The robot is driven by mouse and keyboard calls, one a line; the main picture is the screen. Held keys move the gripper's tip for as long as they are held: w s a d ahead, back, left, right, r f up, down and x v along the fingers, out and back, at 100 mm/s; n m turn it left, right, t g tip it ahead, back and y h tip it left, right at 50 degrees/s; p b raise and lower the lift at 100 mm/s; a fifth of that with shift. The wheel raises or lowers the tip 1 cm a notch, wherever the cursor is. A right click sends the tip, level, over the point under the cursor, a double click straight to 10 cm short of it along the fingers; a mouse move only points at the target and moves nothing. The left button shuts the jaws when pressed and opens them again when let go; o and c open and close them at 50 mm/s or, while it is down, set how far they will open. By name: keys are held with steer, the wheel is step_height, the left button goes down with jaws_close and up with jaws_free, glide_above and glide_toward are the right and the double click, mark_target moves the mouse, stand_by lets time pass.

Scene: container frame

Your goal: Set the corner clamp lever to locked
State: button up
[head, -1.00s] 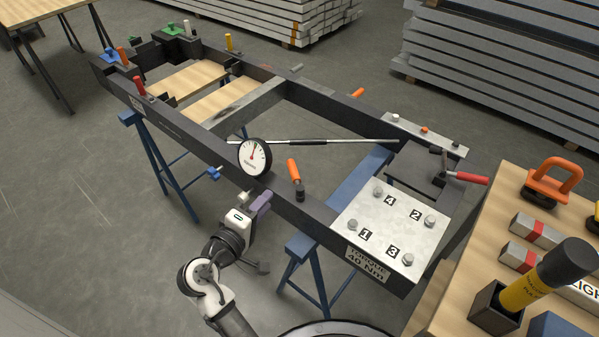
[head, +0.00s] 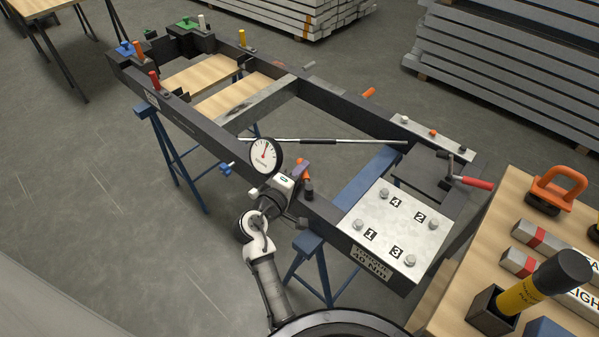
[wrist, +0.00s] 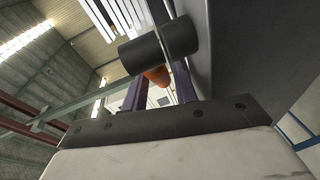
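A lever with an orange handle (head: 304,168) and a dark round base (head: 308,190) stands on the frame's front rail, left of the numbered plate. My gripper (head: 299,176) is at this lever and partly hides the handle. In the wrist view its two purple fingers (wrist: 160,90) stand apart, with the orange handle end (wrist: 157,76) showing between them. A dark cylinder (wrist: 155,48), seemingly the lever's base, crosses in front of the fingers. Whether the fingers touch the handle cannot be told. Another lever, with a red handle (head: 474,183), lies at the frame's right corner.
The dial gauge (head: 264,156) stands close left of my gripper. The plate with several bolts (head: 396,228) is to the right. A long bar (head: 330,141) spans the frame. A wooden table (head: 450,280) with tools is at right. Open floor lies at left.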

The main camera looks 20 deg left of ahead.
jaws_close()
steer(key=shift+w+d+f+m+h+b, duration=0.15)
steer(key=shift+w+m+h+b, duration=0.1)
steer(key=shift+m+h+b, duration=0.35)
steer(key=shift+d+g+h, duration=0.1)
steer(key=shift+g+h, duration=0.2)
steer(key=shift+h, duration=0.2)
steer(key=shift+r, duration=0.2)
jaws_free()
